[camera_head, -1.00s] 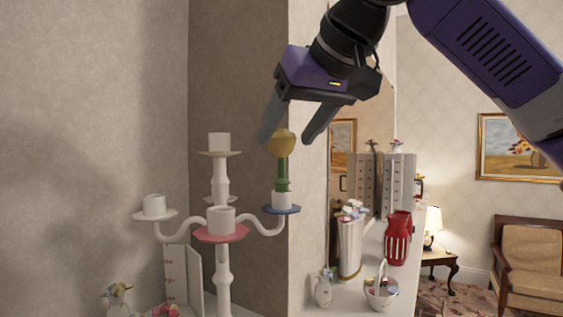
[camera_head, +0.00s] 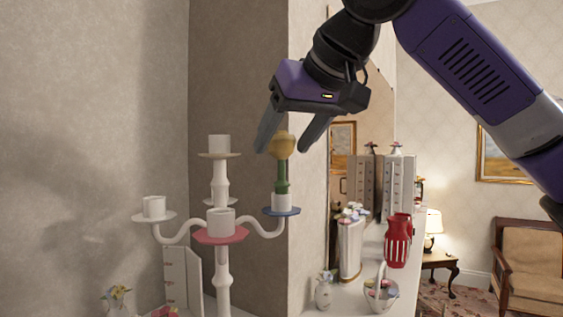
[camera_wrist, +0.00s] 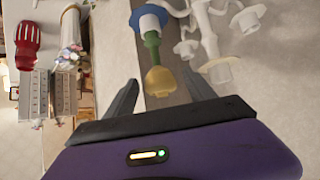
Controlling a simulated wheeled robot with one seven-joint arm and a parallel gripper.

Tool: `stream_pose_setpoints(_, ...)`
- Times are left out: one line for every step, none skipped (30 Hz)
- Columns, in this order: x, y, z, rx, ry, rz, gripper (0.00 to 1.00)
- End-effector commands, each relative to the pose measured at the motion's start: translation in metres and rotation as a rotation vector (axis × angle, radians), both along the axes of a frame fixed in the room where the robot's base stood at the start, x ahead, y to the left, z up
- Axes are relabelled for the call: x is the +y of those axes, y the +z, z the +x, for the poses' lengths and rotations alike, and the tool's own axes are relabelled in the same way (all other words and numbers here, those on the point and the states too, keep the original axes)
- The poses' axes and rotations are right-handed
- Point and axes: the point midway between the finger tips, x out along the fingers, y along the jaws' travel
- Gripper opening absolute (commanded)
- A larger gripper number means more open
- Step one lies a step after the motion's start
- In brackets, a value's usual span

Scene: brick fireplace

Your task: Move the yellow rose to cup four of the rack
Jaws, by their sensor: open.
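The yellow rose (camera_head: 283,144) has a rounded yellow head and a green stem. It stands upright in the white cup above the blue dish (camera_head: 281,211) on the right arm of the white branched rack (camera_head: 223,265). The rose also shows in the wrist view (camera_wrist: 158,79), head towards me. My gripper (camera_head: 282,150) is open, with one finger on each side of the rose head in both views. I see no clear contact. Other white cups sit over a red dish (camera_head: 221,235), a pale left dish (camera_head: 154,217) and a cream top dish (camera_head: 219,155). No cup numbers are readable.
A wall corner stands close behind the rack. To the right, a white shelf holds a red vase (camera_head: 397,241), a white basket (camera_head: 381,290), a flower-topped white container (camera_head: 350,245) and a small jug (camera_head: 323,291). Flowers (camera_head: 117,294) stand low at left.

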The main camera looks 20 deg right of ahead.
Motion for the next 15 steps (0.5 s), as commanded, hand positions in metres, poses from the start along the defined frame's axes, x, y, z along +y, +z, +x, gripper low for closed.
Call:
stream_pose_setpoints(0.0003,0.0001,0.0,0.0,0.002,0.001,0.63)
stream_pose_setpoints(0.0004,0.0002,0.0001,-0.001,0.002,0.003,0.63)
stream_pose_setpoints(-0.0002,0.0004,0.0002,-0.001,0.001,0.002,0.63)
stream_pose_setpoints(-0.0006,0.0004,0.0001,-0.001,0.0,0.002,0.63)
stream_pose_setpoints(-0.0008,0.0004,0.0,-0.001,0.0,0.0,0.63)
stream_pose_setpoints(-0.0009,0.0005,0.0,-0.001,-0.001,-0.001,0.63)
stream_pose_setpoints(-0.0009,0.0005,0.0,-0.001,-0.001,-0.001,0.63)
stream_pose_setpoints(-0.0009,0.0005,0.0,-0.001,-0.001,-0.001,0.57)
stream_pose_setpoints(-0.0009,0.0005,0.0,-0.001,-0.001,-0.001,0.49)
stream_pose_setpoints(-0.0009,0.0005,0.0,-0.001,-0.001,-0.001,0.44)
stream_pose_setpoints(-0.0008,0.0005,0.0,-0.001,0.0,0.0,0.38)
stream_pose_setpoints(-0.0008,0.0005,0.0,-0.001,0.0,0.0,0.3)
stream_pose_setpoints(-0.0008,0.0005,0.0,-0.001,0.0,0.0,0.24)
stream_pose_setpoints(-0.0008,0.0003,0.0,-0.001,0.0,0.0,0.18)
stream_pose_setpoints(-0.0008,0.0006,0.0,-0.001,0.0,0.0,0.13)
